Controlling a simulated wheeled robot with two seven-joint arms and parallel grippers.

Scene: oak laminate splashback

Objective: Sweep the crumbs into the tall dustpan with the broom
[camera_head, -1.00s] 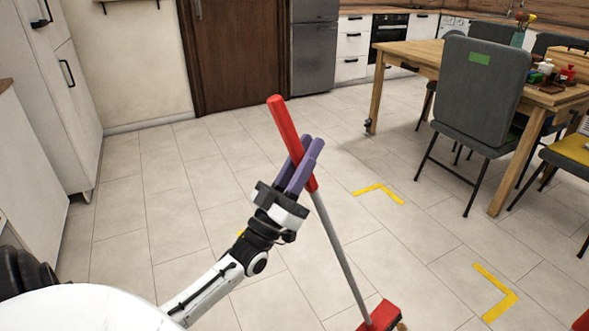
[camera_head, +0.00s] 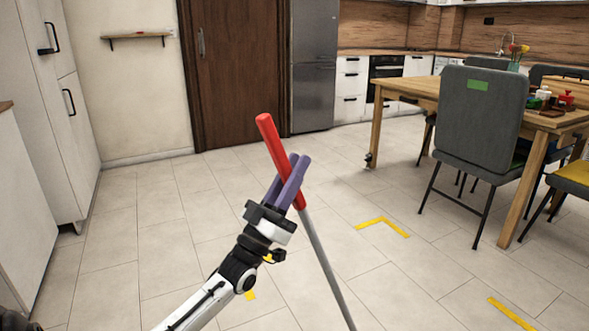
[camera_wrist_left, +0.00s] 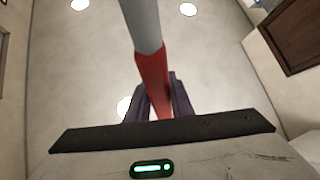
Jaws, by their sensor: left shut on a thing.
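The broom has a red grip (camera_head: 277,152) and a grey shaft (camera_head: 325,266). My left gripper (camera_head: 294,172) has purple fingers shut around the red grip and holds the broom tilted, its top leaning left. The shaft runs down past the bottom edge of the head view, so the broom's head is hidden. In the left wrist view the red grip (camera_wrist_left: 152,80) sits between the fingers (camera_wrist_left: 160,95), with the grey shaft (camera_wrist_left: 141,25) beyond it. My right gripper, the crumbs and the tall dustpan do not show.
Yellow corner marks (camera_head: 383,226) lie on the tiled floor (camera_head: 140,240). A wooden table (camera_head: 410,88) and grey chairs (camera_head: 478,120) stand at the right. White cabinets (camera_head: 25,200) line the left. The floor between is clear.

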